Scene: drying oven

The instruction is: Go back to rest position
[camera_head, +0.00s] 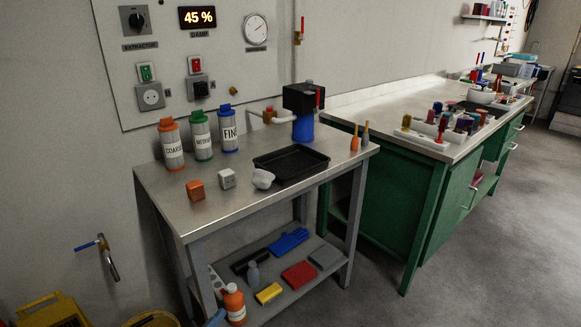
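Neither of my grippers shows in the head view, and no part of my arms can be made out. The steel table (215,210) stands in front of me against the wall. On it are three grey canisters: an orange-capped one marked COARSE (172,150), a green-capped one marked MEDIUM (202,140) and a blue-capped one marked FINE (228,133). In front of them sit an orange block (195,190), a grey block (227,179) and a small white cup (263,179). A black tray (308,163) lies to their right.
A wall panel (170,50) carries a 45 % display. A green workbench (400,200) with small items extends right. The table's lower shelf holds an orange bottle (234,303), a red block (299,275) and other items. Yellow objects (52,312) sit at lower left. Floor at right is clear.

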